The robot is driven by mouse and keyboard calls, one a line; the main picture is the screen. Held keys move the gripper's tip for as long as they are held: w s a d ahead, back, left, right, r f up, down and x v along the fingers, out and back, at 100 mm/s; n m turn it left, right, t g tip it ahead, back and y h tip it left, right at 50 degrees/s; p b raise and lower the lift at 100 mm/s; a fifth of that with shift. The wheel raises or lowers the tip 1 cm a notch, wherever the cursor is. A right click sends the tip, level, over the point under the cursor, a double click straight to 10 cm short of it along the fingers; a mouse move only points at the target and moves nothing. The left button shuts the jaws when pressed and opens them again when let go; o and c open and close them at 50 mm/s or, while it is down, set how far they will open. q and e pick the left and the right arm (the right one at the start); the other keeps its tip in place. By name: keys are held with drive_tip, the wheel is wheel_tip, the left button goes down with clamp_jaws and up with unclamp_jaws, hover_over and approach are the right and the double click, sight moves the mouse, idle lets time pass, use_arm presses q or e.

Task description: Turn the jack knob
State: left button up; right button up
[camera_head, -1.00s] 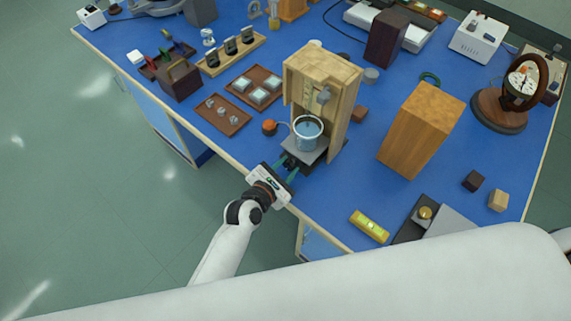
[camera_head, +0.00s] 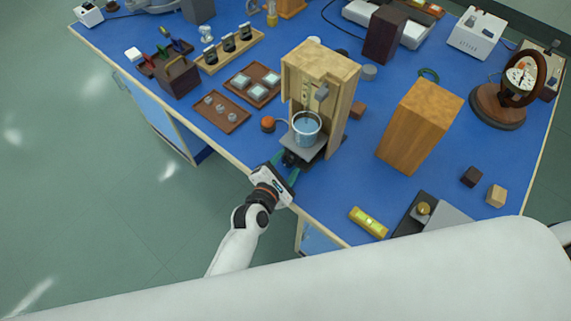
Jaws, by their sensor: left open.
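The jack (camera_head: 303,148) has a grey top plate and stands near the front edge of the blue bench, at the open front of a wooden housing. A glass beaker of blue liquid (camera_head: 306,126) stands on its plate. A small dark part, perhaps the jack knob (camera_head: 289,158), shows at the jack's front; it is too small to make out clearly. My left gripper (camera_head: 287,166) is open at the bench edge, with its greenish fingers pointing at the jack front, one on each side of the dark part. Contact cannot be told. My right gripper is not in view.
The wooden housing (camera_head: 340,95) rises behind the beaker. A wooden block (camera_head: 420,127) stands to the right. A yellow level (camera_head: 368,222) lies near the front edge.

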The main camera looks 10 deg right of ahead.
use_arm(q)
drive_tip(key=v, duration=1.2)
